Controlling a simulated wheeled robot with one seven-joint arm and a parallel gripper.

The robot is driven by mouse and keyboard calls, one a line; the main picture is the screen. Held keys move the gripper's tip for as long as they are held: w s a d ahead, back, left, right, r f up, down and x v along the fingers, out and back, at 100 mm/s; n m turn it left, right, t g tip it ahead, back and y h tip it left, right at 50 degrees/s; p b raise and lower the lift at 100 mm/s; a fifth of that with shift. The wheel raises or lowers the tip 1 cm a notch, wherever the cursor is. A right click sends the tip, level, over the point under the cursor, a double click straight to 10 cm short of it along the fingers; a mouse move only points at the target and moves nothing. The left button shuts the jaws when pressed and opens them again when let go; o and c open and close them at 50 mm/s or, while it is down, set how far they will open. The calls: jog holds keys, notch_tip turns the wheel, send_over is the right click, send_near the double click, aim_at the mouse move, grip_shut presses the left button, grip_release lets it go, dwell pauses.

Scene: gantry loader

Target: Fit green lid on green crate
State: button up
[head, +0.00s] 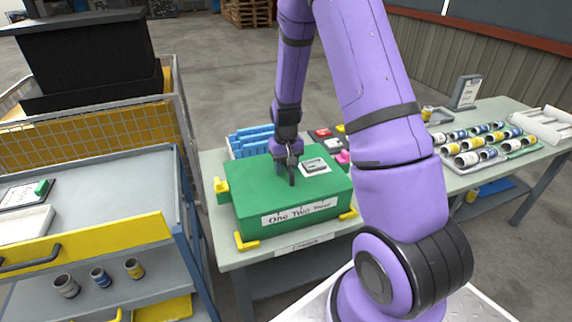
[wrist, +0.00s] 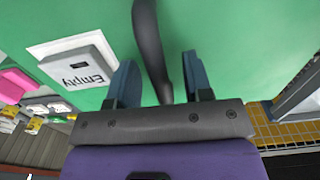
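The green lid (head: 250,182) is the flat top face of the green crate (head: 325,218) on the grey table. The crate's front bears a "One Two Three" label. No gap shows between lid and crate, but I cannot tell how fully the lid is seated. My gripper (head: 287,168) is over the lid's middle, pointing down. In the wrist view its two blue-grey fingers (wrist: 160,76) are apart, with a dark curved handle (wrist: 150,45) between them. Space shows on both sides of the handle. An "Empty" tag (wrist: 82,66) lies on the lid beside the gripper.
Yellow corner pieces (head: 246,241) stand around the crate. Blue racks (head: 250,140) sit behind it. A tray of small cans (head: 480,147) is on the table at right. A grey cart (head: 100,190) stands close at left, with a mesh cage (head: 100,125) behind it.

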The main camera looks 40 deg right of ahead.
notch_tip(320, 180, up, 11)
dwell(0.6)
jog(key=shift+f, duration=0.1)
dwell(0.3)
jog(key=s+a+r+t, duration=0.1)
jog(key=s+a+r, duration=0.2)
jog(key=r, duration=0.3)
jog(key=s+a+r+n+t, duration=0.1)
jog(key=s+a+r, duration=0.15)
jog(key=r, duration=0.25)
jog(key=s+a+r+t, duration=0.1)
jog(key=s+a+r, duration=0.1)
jog(key=s+r, duration=0.3)
jog(key=s+a+r+n+t, duration=0.1)
jog(key=s+r, duration=0.3)
jog(key=s, duration=0.4)
jog(key=s+a+r+n+t, duration=0.1)
jog(key=s+a+r, duration=0.3)
jog(key=s, duration=0.4)
jog(key=shift+a, duration=0.3)
jog(key=shift+a, duration=0.15)
